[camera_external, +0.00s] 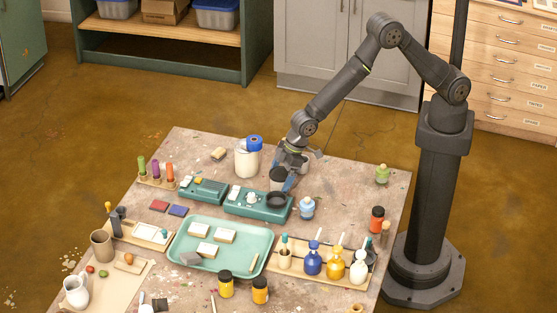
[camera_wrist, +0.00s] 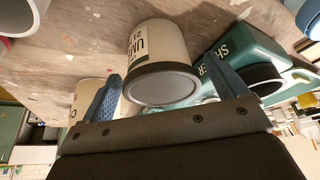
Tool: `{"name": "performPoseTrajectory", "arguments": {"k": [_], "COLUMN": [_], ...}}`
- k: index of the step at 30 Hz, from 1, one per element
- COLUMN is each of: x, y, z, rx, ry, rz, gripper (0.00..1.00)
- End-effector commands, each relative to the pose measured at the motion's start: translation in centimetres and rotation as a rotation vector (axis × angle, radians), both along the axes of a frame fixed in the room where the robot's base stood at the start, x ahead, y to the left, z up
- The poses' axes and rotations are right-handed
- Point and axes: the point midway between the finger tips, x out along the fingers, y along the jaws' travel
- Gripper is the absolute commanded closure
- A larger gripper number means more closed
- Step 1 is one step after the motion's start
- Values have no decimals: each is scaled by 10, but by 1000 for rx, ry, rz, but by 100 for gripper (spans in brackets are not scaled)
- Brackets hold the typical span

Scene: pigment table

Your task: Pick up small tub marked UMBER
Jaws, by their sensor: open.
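The small tub marked UMBER (camera_wrist: 158,55) is pale with a dark rim and a grey round lid. My gripper (camera_wrist: 165,72) is open, with a blue finger on either side of the tub. I cannot tell whether either finger touches it. In the external view the tub (camera_external: 277,181) stands by the back of the green shaker, and my gripper (camera_external: 284,182) is down around it, partly hiding it.
The green shaker (camera_external: 248,203) with a dark round cup is close beside the tub. Another pale tub (camera_wrist: 88,92) shows at the left in the wrist view.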

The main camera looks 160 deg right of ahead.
Motion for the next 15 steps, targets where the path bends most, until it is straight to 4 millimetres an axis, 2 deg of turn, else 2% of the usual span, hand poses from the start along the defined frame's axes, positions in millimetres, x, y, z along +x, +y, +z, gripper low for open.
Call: {"name": "performPoseTrajectory", "arguments": {"k": [1,6,14,15], "x": [2,6,6,6], "y": [0,-6,-7,-7], "z": [-8,-22,-24,-24], "rx": [1,1,-1,-1], "ry": [2,1,0,0], "rz": [1,1,1,1], "gripper": [10,10,10,14]}}
